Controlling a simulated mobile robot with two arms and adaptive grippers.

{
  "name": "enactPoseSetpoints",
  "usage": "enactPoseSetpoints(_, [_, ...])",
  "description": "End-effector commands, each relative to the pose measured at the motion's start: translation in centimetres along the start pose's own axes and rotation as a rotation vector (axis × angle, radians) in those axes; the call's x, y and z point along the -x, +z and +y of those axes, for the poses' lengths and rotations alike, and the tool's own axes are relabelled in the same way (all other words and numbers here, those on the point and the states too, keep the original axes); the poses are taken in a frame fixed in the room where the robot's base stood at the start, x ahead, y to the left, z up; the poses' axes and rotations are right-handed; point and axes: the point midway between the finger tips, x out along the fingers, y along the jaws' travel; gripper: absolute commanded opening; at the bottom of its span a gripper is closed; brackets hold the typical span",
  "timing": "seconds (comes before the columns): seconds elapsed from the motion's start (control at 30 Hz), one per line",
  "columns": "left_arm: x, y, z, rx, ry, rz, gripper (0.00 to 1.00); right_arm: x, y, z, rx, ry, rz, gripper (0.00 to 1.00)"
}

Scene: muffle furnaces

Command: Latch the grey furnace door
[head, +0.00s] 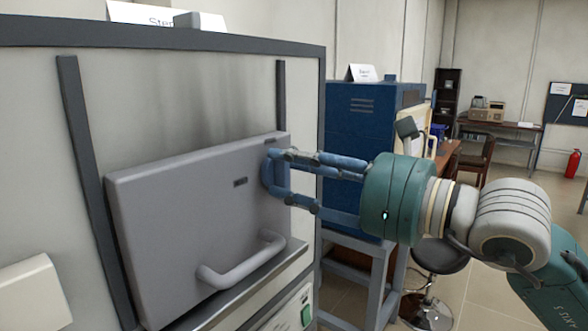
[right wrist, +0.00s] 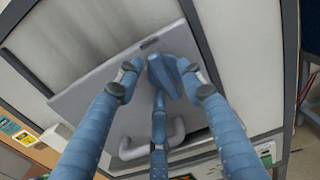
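The grey furnace door (head: 175,215) is a thick slab low on the pale furnace front, between two dark vertical rails; it also shows in the right wrist view (right wrist: 95,95). It looks closed, but any small gap is hard to judge. A grey bar handle (head: 240,262) sits at its lower right. A blue latch piece (head: 267,172) is at the door's upper right edge; it also shows in the right wrist view (right wrist: 165,75). My right gripper (head: 285,178) has its fingers spread around this piece; I cannot tell whether they touch it. My left gripper is out of view.
A blue furnace (head: 352,125) stands on a grey stand to the right, behind my right gripper. A dark stool (head: 440,258) is on the floor beyond. A red fire extinguisher (head: 573,163) and a desk are far right. A pale box (head: 32,292) is at lower left.

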Motion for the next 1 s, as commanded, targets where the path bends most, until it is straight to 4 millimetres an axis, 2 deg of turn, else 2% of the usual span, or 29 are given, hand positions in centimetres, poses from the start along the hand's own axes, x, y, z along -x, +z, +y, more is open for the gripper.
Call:
enactPoseSetpoints(0.03, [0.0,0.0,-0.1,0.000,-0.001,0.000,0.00,0.0,0.0,0.0,0.000,0.000,0.000,0.39])
enactPoseSetpoints(0.23, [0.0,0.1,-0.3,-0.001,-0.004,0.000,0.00,0.0,0.0,0.0,0.000,0.000,0.000,0.00])
enactPoseSetpoints(0.47, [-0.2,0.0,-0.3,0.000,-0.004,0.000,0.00,0.0,-0.1,0.0,0.006,0.000,0.000,0.00])
enactPoseSetpoints(0.63, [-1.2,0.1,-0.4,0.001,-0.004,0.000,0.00,0.0,-0.3,0.1,0.047,0.000,-0.001,0.00])
enactPoseSetpoints(1.0, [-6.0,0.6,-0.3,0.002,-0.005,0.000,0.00,0.0,-0.8,0.3,0.310,0.000,-0.004,0.00])
